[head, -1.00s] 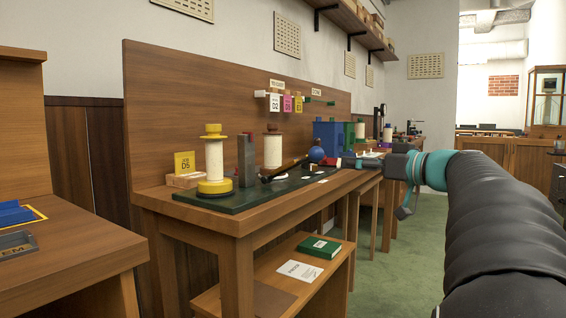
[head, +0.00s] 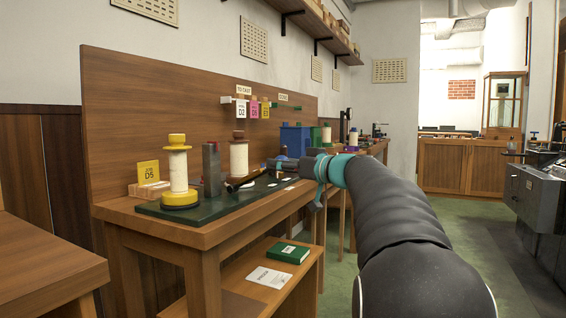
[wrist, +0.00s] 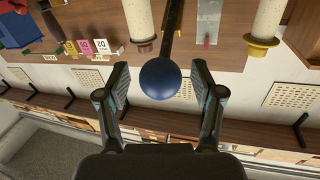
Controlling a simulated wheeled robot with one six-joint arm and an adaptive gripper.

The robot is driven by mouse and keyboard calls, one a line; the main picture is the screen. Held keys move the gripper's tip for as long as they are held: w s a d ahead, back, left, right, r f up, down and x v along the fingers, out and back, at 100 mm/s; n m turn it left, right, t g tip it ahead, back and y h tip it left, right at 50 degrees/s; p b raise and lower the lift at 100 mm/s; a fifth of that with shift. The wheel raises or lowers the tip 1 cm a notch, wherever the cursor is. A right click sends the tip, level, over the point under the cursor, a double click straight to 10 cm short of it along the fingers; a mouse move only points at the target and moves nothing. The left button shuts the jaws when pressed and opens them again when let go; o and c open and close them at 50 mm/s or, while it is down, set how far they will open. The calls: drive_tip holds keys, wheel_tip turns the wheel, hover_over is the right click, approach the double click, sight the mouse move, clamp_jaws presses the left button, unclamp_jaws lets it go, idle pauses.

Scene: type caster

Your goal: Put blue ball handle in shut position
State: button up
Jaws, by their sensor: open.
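The blue ball (wrist: 160,78) is the end of a dark handle bar (wrist: 172,25). In the wrist view it sits between the two open fingers of my gripper (wrist: 160,88), with space on either side; contact cannot be told. In the head view my gripper (head: 275,164) is at the bench's right part and hides the ball. The dark bar (head: 240,184) shows just left of it, running low over the green base plate (head: 163,210).
A yellow spool (head: 178,172), a grey block (head: 212,172) and a white spool (head: 239,155) stand left of my gripper. Blue blocks (head: 294,138) stand behind it. Coloured tags (head: 254,109) hang on the back board. Green floor (head: 450,240) lies open at right.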

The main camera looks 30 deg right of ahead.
drive_tip(key=shift+w, duration=0.25)
